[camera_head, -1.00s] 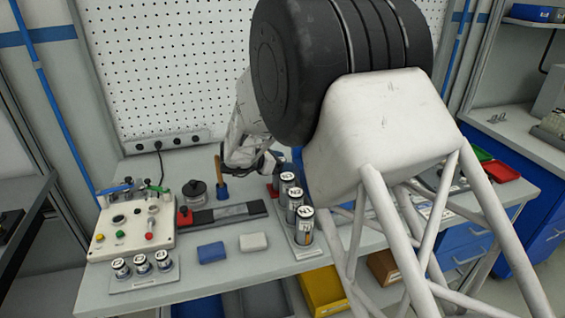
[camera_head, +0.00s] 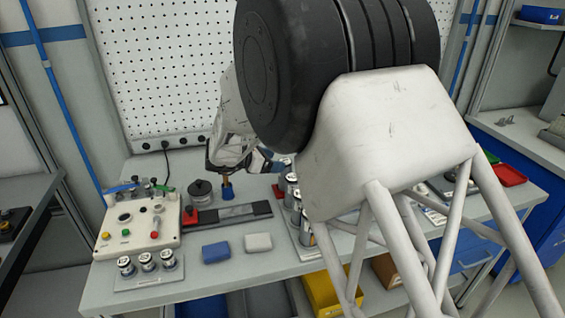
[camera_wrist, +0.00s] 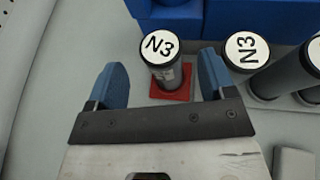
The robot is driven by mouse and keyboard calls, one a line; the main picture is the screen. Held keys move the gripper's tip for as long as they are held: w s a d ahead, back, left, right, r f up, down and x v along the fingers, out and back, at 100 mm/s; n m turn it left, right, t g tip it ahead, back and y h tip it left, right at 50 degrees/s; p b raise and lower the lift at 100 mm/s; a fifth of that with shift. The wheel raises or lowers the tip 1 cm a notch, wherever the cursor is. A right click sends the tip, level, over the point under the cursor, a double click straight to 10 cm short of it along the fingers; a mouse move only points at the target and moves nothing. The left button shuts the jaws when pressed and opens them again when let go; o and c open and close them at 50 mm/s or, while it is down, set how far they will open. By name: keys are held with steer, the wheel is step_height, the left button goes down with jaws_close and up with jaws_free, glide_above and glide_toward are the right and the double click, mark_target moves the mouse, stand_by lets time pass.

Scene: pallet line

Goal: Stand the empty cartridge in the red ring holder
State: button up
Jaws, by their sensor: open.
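In the wrist view my gripper (camera_wrist: 162,64) is open, with one blue fingertip on each side of a dark cartridge with a white N3 cap (camera_wrist: 160,46). I see a gap at both sides. That cartridge stands on the red ring holder (camera_wrist: 178,94); its foot is partly hidden, so I cannot tell how deep it sits. In the head view my gripper (camera_head: 262,162) is at the back of the bench, largely behind my arm. A bit of the red holder (camera_head: 278,191) shows there.
Another N3 cartridge (camera_wrist: 247,54) stands close to the right finger, with more cartridges beyond it. A blue block (camera_wrist: 270,22) lies behind. A blue-based tool (camera_head: 227,192), control box (camera_head: 140,232) and cartridge rack (camera_head: 148,282) stand to the left.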

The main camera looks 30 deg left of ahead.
steer(key=shift+v, duration=2.85)
steer(key=shift+d, duration=0.1)
